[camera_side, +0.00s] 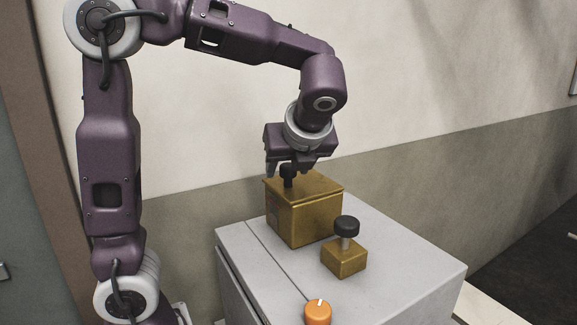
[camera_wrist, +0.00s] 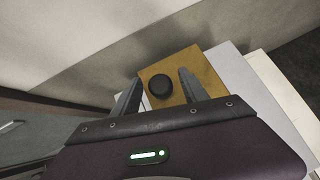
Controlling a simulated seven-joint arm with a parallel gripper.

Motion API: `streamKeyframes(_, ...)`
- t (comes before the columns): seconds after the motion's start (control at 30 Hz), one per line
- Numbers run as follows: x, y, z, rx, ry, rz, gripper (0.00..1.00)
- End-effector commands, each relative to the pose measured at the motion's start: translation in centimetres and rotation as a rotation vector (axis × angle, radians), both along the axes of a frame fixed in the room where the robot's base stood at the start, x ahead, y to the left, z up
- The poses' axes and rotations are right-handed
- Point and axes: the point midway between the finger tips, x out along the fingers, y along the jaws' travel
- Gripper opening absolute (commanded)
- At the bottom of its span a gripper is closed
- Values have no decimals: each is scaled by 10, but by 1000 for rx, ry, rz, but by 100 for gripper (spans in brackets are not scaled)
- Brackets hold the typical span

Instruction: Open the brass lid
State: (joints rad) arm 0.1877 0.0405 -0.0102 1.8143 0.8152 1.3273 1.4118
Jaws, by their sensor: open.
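A brass box stands upright on the grey cabinet, and its flat brass lid (camera_side: 318,184) lies closed on top. A black knob (camera_side: 287,175) rises from the lid near its left corner. In the wrist view the lid (camera_wrist: 182,66) is seen from above, with the round black knob (camera_wrist: 160,88) on it. My gripper (camera_side: 289,170) is over the lid at the knob, pointing down. Its fingers (camera_wrist: 158,92) are open, one on either side of the knob, with a visible gap on the right. Whether the left finger touches the knob I cannot tell.
A small brass block (camera_side: 345,260) with a black-topped post (camera_side: 347,226) stands in front of the box. An orange dial (camera_side: 317,311) is at the cabinet's front. The grey cabinet top (camera_side: 410,262) is bare on the right. A wall (camera_side: 440,160) rises behind.

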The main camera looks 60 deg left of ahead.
Motion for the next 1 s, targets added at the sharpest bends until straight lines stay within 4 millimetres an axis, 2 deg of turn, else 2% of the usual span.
streamKeyframes(0.07,0,0,0,0,0,0,52)
streamKeyframes(0.1,0,0,0,0,-1,1,48)
streamKeyframes(0.3,0,0,0,0,-1,1,9)
streamKeyframes(0.37,0,0,0,0,-1,0,0)
streamKeyframes(1.0,0,-1,0,-2,-2,1,0)
